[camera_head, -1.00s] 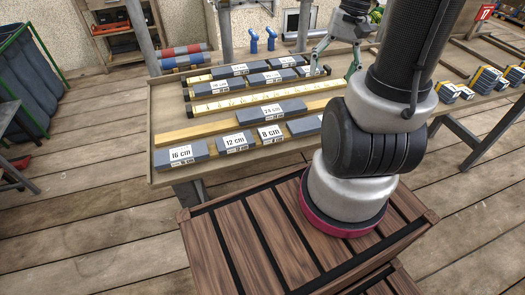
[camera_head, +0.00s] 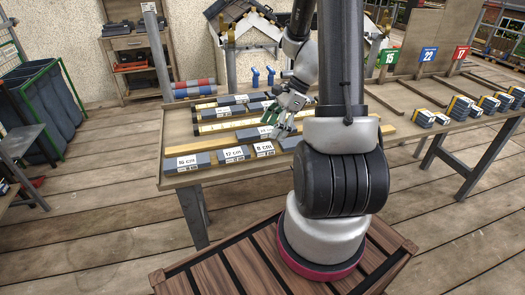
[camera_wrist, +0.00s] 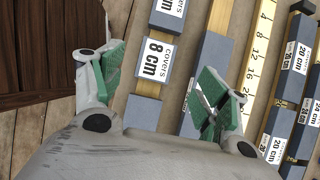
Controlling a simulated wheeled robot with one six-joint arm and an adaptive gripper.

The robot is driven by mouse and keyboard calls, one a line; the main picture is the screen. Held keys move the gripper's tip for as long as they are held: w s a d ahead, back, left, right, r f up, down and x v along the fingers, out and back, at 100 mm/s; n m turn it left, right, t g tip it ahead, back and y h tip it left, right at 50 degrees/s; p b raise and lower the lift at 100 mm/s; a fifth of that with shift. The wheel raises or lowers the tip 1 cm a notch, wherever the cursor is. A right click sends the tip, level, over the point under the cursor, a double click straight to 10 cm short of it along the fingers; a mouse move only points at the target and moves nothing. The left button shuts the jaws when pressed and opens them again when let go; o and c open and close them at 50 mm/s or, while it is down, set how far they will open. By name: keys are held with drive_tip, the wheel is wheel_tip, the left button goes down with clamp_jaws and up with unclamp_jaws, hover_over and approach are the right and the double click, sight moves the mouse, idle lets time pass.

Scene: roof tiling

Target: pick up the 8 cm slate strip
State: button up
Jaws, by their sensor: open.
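The 8 cm slate strip (camera_head: 264,149) is a short dark grey block with a white label, lying in the front row on the wooden bench, between the 12 cm strip (camera_head: 233,154) and another slate strip (camera_head: 290,143). My gripper (camera_head: 283,118) is above the bench, just behind and above the front row. In the wrist view the 8 cm strip (camera_wrist: 155,60) lies below and between the green-padded fingers of my gripper (camera_wrist: 163,72). The fingers are spread wide and hold nothing. They look clear of the strip, but their exact height is hard to tell.
The 16 cm strip (camera_head: 187,163) lies at the front left of the bench. A yellow measuring rule (camera_head: 222,126) and more labelled strips lie behind. Several bundled blocks (camera_head: 465,110) stand at the right.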

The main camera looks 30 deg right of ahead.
sight(265, 147)
drive_tip(key=x, duration=0.6)
drive_tip(key=shift+s+d+f, duration=0.3)
drive_tip(key=shift+d+f, duration=0.05)
drive_tip(key=shift+f, duration=0.05)
drive_tip(key=c, duration=1.1)
